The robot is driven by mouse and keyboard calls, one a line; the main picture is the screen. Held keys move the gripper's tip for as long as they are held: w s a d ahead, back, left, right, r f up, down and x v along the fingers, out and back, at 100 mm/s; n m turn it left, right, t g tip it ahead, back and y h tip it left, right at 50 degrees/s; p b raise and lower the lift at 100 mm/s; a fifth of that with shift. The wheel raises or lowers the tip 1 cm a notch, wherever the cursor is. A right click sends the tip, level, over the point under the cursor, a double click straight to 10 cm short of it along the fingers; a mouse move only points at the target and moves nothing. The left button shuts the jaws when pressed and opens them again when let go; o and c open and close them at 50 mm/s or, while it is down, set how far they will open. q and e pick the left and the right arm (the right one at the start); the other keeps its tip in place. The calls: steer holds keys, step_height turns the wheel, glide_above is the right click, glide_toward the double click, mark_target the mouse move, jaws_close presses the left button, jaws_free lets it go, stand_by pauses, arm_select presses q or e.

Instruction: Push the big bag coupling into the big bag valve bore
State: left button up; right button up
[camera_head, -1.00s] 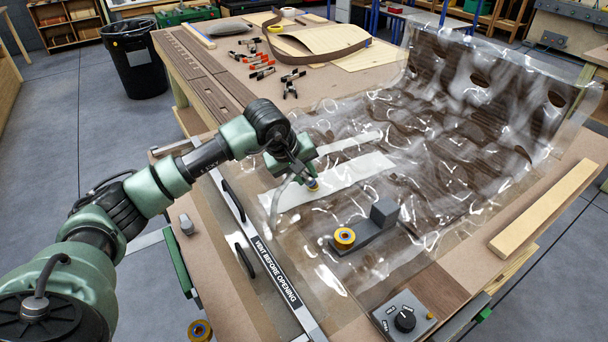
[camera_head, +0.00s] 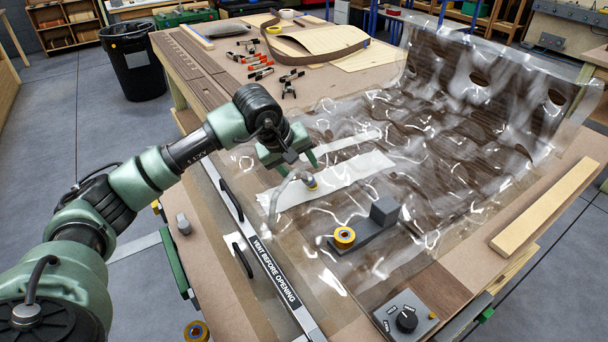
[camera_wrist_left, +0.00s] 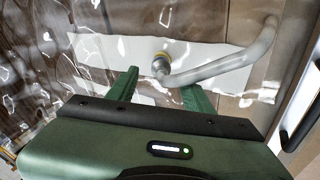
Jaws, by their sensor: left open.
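The big bag coupling (camera_head: 311,182) is a grey elbow with a yellow ring at its base. It stands on the white strip (camera_head: 350,180) under the clear bag (camera_head: 450,150), at the valve location, with a clear hose (camera_head: 283,190) running from it. In the left wrist view the coupling (camera_wrist_left: 161,68) sits just beyond the fingertips, its hose going up to the right. The valve bore is hidden beneath the coupling, so how deep it sits cannot be told. My left gripper (camera_head: 302,162) is open and empty, just behind the coupling and apart from it. My right gripper is not in view.
A grey block (camera_head: 384,212) and a yellow-ringed fitting (camera_head: 344,238) stand on a dark plate on the bag. A bar labelled "VENT BEFORE OPENING" (camera_head: 275,270) runs along the near left edge. A control box (camera_head: 405,318) sits at the front; a wooden batten (camera_head: 540,208) lies right.

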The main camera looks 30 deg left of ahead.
arm_select(q)
steer(key=v, duration=0.4)
stand_by(0.4)
